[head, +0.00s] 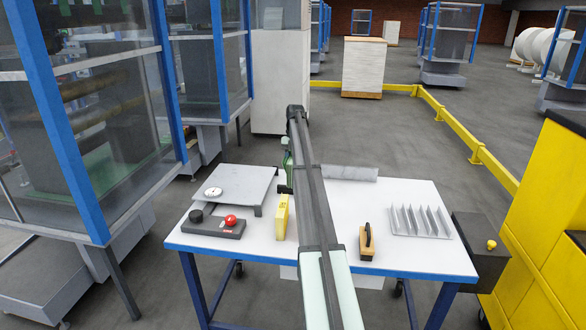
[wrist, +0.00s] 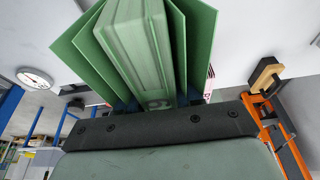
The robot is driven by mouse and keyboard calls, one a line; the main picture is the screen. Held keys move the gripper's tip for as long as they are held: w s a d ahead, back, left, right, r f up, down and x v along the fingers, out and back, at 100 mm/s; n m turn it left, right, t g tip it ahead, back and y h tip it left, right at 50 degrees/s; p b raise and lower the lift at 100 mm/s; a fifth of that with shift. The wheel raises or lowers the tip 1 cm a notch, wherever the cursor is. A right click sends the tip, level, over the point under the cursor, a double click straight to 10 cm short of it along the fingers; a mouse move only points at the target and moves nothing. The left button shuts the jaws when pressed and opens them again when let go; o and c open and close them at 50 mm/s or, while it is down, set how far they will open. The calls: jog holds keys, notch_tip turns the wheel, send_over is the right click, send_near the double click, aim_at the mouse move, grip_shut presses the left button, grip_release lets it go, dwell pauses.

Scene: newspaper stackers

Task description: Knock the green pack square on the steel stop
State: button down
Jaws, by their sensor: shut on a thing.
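The green pack (wrist: 135,45) fills the upper middle of the wrist view. It is a thick green block with thinner green sheets splayed out at its left and right. My gripper (wrist: 157,101) is shut on its near end, with dark fingers at the base of the pack.
The table is bare between brush and bar.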

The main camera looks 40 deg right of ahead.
jog(key=s+d+f+m+t+y, duration=0.1)
jog(key=s+d+m, duration=0.3)
jog(key=s+d, duration=0.45)
jog(key=s+d+f+m+t, duration=0.1)
jog(key=s+d+m, duration=0.35)
jog(key=d, duration=0.65)
jog(key=w+d+m+t+h, duration=0.1)
jog(key=w+d+m+h, duration=0.1)
jog(key=m, duration=1.1)
jog(key=w+d+m+t+h, duration=0.1)
jog(key=w+d+m+h, duration=0.1)
jog(key=m, duration=1.2)
jog(key=shift+d+t+h, duration=0.4)
jog(key=shift+d+h, duration=0.35)
jog(key=shift+h, duration=0.15)
